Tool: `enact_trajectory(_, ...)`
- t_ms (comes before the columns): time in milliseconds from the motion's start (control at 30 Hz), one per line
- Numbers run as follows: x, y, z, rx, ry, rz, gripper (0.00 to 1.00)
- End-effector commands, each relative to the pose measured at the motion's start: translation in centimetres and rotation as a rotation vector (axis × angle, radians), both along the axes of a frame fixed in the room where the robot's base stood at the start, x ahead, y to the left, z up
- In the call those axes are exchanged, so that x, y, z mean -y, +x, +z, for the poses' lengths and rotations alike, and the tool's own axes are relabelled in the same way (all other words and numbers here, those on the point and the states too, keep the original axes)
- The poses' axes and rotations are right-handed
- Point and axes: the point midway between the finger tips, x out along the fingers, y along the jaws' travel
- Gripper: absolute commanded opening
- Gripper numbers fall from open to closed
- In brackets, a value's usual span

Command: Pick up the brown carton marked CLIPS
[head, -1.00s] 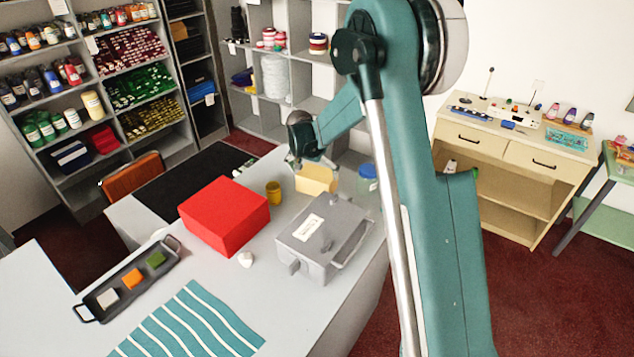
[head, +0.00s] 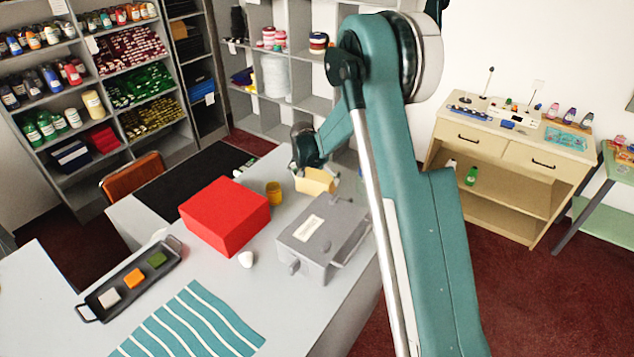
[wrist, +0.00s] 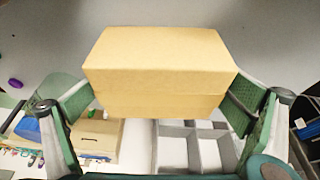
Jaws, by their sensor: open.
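A plain tan-brown carton (head: 314,182) stands on the grey counter behind the grey machine. No CLIPS marking shows on the faces I see. In the wrist view the carton (wrist: 160,75) fills the upper middle. My gripper (wrist: 160,105) is open, with one green-padded finger at the carton's left side and one at its right. The right finger looks very close to the carton; I cannot tell whether either finger touches it. In the head view my gripper (head: 312,170) is over the carton and hides part of it.
A dark tray (head: 105,310) with swatches and a striped teal cloth (head: 190,325) lie nearer. My arm hides the counter to the right.

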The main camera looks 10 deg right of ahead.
Motion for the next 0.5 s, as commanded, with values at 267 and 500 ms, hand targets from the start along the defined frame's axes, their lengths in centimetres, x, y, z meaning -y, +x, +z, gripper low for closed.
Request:
enact_trajectory(267, 0.0, 0.0, 0.02, 0.0, 0.0, 0.0, 1.0)
enact_trajectory(500, 0.0, 0.0, 0.02, 0.0, 0.0, 0.0, 0.76)
